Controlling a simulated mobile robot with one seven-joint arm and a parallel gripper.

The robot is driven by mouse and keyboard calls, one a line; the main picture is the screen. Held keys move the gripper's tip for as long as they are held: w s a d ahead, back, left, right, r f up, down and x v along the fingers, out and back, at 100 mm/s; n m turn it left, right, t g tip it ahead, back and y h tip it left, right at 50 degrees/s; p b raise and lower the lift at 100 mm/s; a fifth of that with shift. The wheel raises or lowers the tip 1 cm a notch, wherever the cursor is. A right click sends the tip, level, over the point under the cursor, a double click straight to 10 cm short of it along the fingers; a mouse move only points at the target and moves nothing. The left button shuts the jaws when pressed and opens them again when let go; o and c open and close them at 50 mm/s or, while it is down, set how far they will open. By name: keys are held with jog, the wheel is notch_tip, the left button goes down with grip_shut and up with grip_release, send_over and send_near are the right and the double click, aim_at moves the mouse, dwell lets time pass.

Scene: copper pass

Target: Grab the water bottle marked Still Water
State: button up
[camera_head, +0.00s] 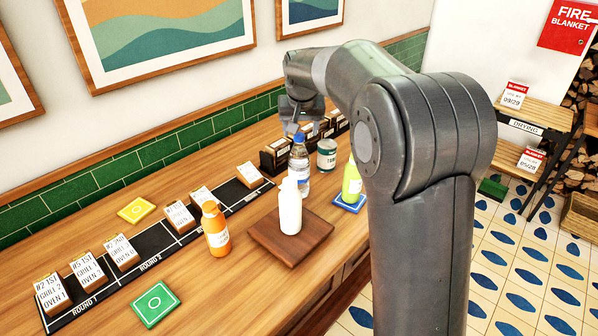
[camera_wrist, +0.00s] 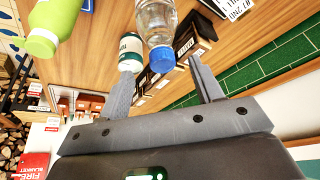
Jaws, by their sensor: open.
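A clear bottle with a blue cap (camera_head: 299,165) stands upright on the wooden counter, behind a white bottle (camera_head: 289,208). Its label is too small to read in the head view. In the wrist view the clear bottle (camera_wrist: 158,22) appears upside down, its blue cap in the gap between my fingertips. My gripper (camera_head: 294,126) is open and empty, pointing down just above the cap; its two fingers also show in the wrist view (camera_wrist: 160,66). I cannot tell whether the fingertips reach down past the cap's top.
A teal-labelled can (camera_head: 327,155) stands close right of the clear bottle. A yellow-green bottle (camera_head: 352,184) on a blue coaster and an orange bottle (camera_head: 216,232) stand nearby. The white bottle is on a wooden board (camera_head: 276,243). Black holders (camera_head: 275,158) and the tiled wall lie behind.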

aim_at(299, 135)
jog(key=x, duration=0.5)
jog(key=shift+a+f, duration=0.2)
jog(key=shift+f, duration=0.05)
grip_shut()
dwell(0.4)
jog(key=shift+r, duration=0.1)
